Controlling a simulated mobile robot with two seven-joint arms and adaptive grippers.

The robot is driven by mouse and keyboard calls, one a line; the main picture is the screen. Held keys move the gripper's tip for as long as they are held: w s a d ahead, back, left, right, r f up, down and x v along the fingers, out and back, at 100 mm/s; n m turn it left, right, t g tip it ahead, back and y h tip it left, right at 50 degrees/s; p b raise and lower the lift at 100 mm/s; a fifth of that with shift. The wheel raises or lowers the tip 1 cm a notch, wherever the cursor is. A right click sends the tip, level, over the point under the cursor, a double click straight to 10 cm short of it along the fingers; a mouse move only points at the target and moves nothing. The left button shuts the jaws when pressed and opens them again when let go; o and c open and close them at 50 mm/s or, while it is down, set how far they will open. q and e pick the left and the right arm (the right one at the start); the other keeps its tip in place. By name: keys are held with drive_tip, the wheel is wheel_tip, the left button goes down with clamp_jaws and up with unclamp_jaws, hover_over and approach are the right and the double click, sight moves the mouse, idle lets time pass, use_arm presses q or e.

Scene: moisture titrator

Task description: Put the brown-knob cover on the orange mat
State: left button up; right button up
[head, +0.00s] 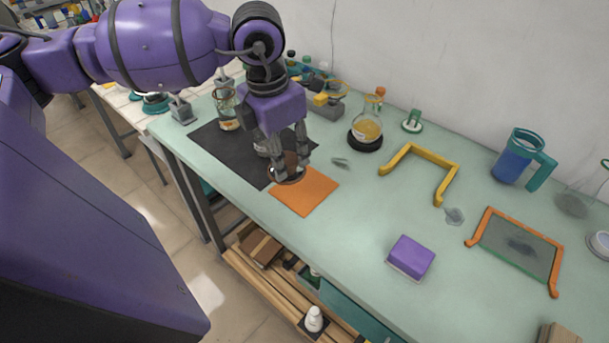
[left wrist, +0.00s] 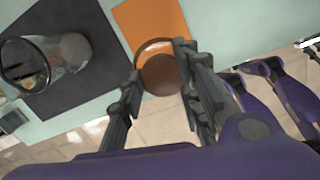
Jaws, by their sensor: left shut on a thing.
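The brown-knob cover (head: 286,175) is a round cover with a clear rim and a brown top. My left gripper (head: 287,165) is shut on it, pointing down at the left edge of the orange mat. In the left wrist view the cover (left wrist: 160,74) sits between the fingers (left wrist: 162,92) and overlaps the mat's near edge. The flat orange mat (head: 312,191) shows no other object on it; it also shows in the left wrist view (left wrist: 145,18). I cannot tell whether the cover touches the surface. My right gripper is not in view.
A black mat (head: 207,137) lies left of the orange mat, with glassware (head: 228,122) on it. A flask (head: 367,128) stands behind, and a yellow frame (head: 432,156) lies to the right. A purple block (head: 411,256) stands near the front edge.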

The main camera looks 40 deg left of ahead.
use_arm(q)
drive_tip(key=w+f, duration=0.1)
drive_tip(key=f, duration=0.1)
drive_tip(key=w+f, duration=0.3)
drive_tip(key=f, duration=0.1)
drive_tip(key=shift+w+d, duration=0.4)
drive_tip(key=shift+f, duration=1.5)
drive_tip(key=shift+f, duration=0.2)
drive_tip(key=o, duration=1.1)
drive_tip(key=shift+r, duration=0.15)
drive_tip(key=r, duration=0.4)
drive_tip(key=s+r, duration=0.1)
drive_tip(key=r, duration=0.7)
drive_tip(key=shift+s+a, duration=0.2)
drive_tip(key=shift+a, duration=0.05)
